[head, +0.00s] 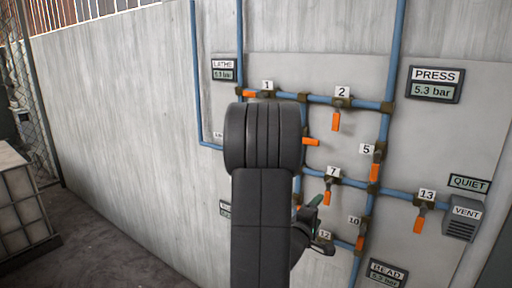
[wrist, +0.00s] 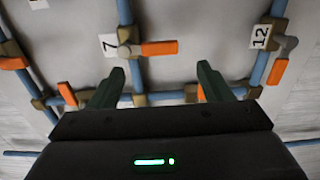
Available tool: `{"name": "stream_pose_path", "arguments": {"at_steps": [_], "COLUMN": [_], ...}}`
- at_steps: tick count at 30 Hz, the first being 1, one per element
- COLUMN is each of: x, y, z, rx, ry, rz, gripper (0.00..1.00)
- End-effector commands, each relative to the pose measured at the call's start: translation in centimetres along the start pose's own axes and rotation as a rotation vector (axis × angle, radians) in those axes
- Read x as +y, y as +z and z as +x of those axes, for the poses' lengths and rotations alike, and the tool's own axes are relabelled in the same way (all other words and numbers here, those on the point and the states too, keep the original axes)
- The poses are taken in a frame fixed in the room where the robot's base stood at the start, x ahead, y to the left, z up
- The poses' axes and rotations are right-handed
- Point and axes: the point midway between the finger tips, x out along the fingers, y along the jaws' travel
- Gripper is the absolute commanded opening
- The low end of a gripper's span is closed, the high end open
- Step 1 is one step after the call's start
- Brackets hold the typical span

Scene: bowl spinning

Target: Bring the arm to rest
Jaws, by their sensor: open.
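My arm (head: 262,200) rises in the middle of the head view and hides part of the pipe board behind it. My gripper (head: 318,225) shows past its right side, close to the valves numbered 7 (head: 327,193) and 12. In the wrist view my gripper (wrist: 158,76) has its two green fingers spread apart with no object held between them. The orange handle of valve 7 (wrist: 160,48) lies beyond the fingertips, apart from them as far as I can tell. The handle of valve 12 (wrist: 277,72) is to the right of the fingers.
Blue pipes (head: 390,60) with several orange-handled valves cover the wall board. A PRESS gauge (head: 435,84) reads 5.3 bar. A VENT box (head: 463,218) sits at the right. A caged container (head: 22,200) stands at the far left. The floor (head: 110,250) between it and my arm is clear.

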Motion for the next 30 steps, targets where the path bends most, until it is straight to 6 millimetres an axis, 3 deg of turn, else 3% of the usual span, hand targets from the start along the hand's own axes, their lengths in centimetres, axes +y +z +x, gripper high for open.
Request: {"name": "stream_pose_path", "arguments": {"at_steps": [10,12,30], "x": [-0.1,0.1,0.2], "y": [0.0,0.1,0.1], "z": [-6.8,-4.7,7.5], "rx": [0.003,-0.004,-0.003], "ry": [0.000,0.000,0.000], "rz": [-0.001,-0.002,0.001], "gripper": [0.73,0.73,0.73]}}
